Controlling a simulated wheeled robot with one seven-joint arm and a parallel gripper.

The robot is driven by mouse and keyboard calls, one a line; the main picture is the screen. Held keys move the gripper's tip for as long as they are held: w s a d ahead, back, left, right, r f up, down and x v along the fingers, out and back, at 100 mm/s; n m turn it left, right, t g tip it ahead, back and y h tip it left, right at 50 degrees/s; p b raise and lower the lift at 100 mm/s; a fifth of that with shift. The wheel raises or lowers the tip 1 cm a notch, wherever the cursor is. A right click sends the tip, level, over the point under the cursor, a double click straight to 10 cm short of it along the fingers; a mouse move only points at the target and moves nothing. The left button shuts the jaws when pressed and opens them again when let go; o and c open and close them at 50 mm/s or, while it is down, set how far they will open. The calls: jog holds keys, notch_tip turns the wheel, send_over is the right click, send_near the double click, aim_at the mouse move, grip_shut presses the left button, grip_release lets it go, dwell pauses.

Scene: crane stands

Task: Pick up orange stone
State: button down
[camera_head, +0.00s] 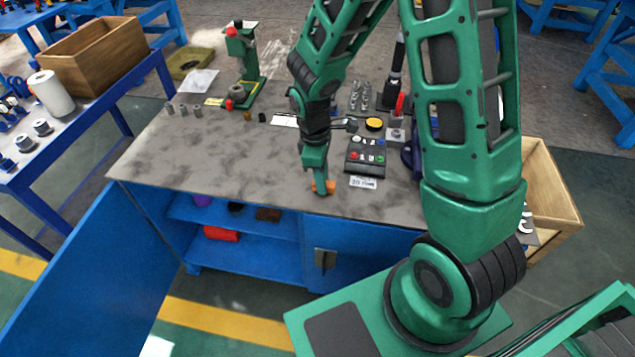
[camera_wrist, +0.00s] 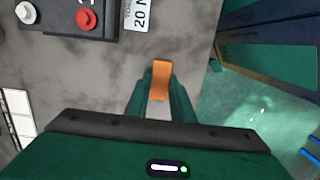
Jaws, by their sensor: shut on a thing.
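The orange stone (camera_head: 330,187) is near the front edge of the grey bench top (camera_head: 230,165), left of the "20 N" label. My gripper (camera_head: 322,187) reaches down to it from above, its fingers at the stone. In the wrist view the orange stone (camera_wrist: 160,80) sits between the two green fingertips of my gripper (camera_wrist: 161,97), which are shut on it. Its upper part sticks out past the fingertips. I cannot tell whether the stone touches the bench or is just above it.
A black button box (camera_head: 366,154) with a "20 N" label (camera_head: 363,182) stands close by on the right. A green press (camera_head: 243,65) and small metal parts (camera_head: 183,109) stand further back. The bench's left half is mostly clear. An open blue door (camera_head: 95,270) hangs below.

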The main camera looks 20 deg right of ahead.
aim_at(328, 181)
jog(key=r, duration=0.3)
jog(key=d+r, duration=0.1)
jog(key=shift+w+r, duration=0.2)
jog(key=shift+w, duration=0.1)
jog(key=w+d+r, duration=0.1)
jog(key=d+r, duration=0.1)
jog(key=d, duration=0.1)
jog(key=w+d+r, duration=0.2)
jog(key=d, duration=0.1)
jog(key=w+d+r, duration=0.1)
jog(key=d+r, duration=0.1)
jog(key=d, duration=0.1)
jog(key=shift+w+d, duration=0.2)
jog(key=shift+w, duration=0.15)
jog(key=c, duration=2.4)
grip_release()
jog(key=shift+c, duration=0.2)
